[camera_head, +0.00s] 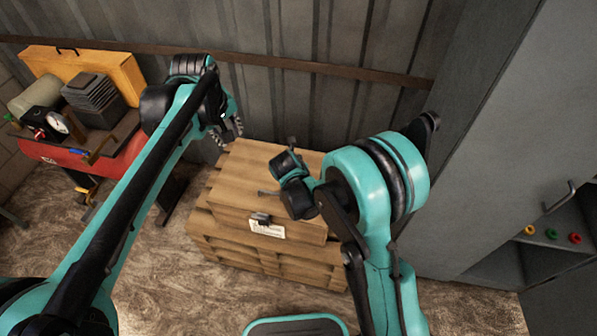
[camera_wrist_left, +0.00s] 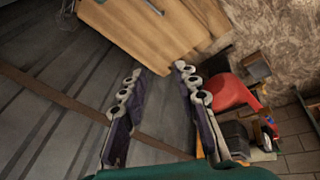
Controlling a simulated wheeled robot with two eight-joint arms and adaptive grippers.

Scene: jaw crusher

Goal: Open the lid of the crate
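My left gripper (camera_head: 228,132) is beside the crate's back left corner, near the metal wall. In the left wrist view my left gripper (camera_wrist_left: 159,69) has its two fingers apart, with nothing between them, and the crate (camera_wrist_left: 150,35) lies just beyond the fingertips. My right gripper (camera_head: 279,168) is over the right part of the lid.
A red bench (camera_head: 62,158) with a gauge, a black ribbed block and a yellow panel stands at the left. A grey cabinet (camera_head: 480,130) with a handle and coloured buttons stands at the right. Corrugated metal wall rises close behind the crate. Floor at the front left is clear.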

